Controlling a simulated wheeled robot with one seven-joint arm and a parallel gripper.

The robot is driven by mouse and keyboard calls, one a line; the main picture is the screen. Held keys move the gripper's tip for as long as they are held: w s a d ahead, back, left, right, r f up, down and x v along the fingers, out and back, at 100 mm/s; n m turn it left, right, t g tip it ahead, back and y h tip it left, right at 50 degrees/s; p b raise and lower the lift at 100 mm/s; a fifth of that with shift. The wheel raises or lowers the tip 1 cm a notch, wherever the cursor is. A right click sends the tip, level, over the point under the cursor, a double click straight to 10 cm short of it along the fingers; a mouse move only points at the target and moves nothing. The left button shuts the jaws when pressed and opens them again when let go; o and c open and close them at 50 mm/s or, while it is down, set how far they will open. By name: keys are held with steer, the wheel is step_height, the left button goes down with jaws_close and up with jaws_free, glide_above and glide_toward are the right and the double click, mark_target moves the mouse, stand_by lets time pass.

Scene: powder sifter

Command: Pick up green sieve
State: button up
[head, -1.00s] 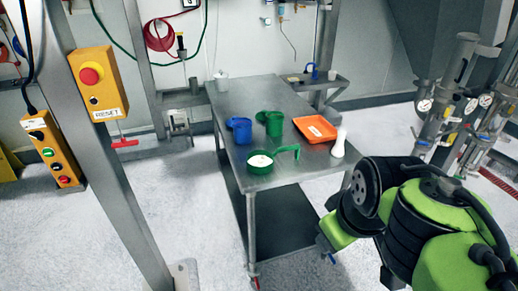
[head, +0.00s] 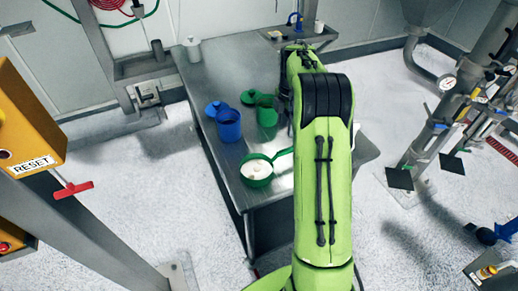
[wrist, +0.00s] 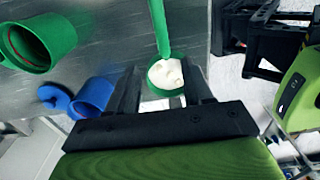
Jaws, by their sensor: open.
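The green sieve (head: 257,180) is a round pan with white contents and a straight handle, lying on the near part of the metal table (head: 222,70). In the wrist view the sieve (wrist: 152,88) shows beyond my gripper (wrist: 162,70), its pan framed between the two black fingers. Its green handle (wrist: 160,28) runs up and away from the pan. My gripper is open, with nothing held. In the head view my green arm stretches over the table's right side, and the gripper is mostly hidden behind it.
A blue jug (head: 229,126) and a green jug (head: 267,116) stand on the table behind the sieve. A grey-white container (head: 193,49) is at the far left corner. A yellow post box (head: 25,120) with a red handle stands at left. My arm blocks the table's right part.

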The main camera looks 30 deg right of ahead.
mark_target(286, 150)
steer(key=f, duration=0.3)
steer(key=f+b, duration=0.1)
steer(key=f, duration=0.6)
steer(key=shift+s+f, duration=0.2)
steer(key=shift+s, duration=0.15)
steer(key=f, duration=0.5)
steer(key=shift+w+d+f+b, duration=0.1)
steer(key=shift+d+b, duration=0.1)
steer(key=shift+b, duration=0.1)
steer(key=shift+c, duration=0.6)
jaws_close()
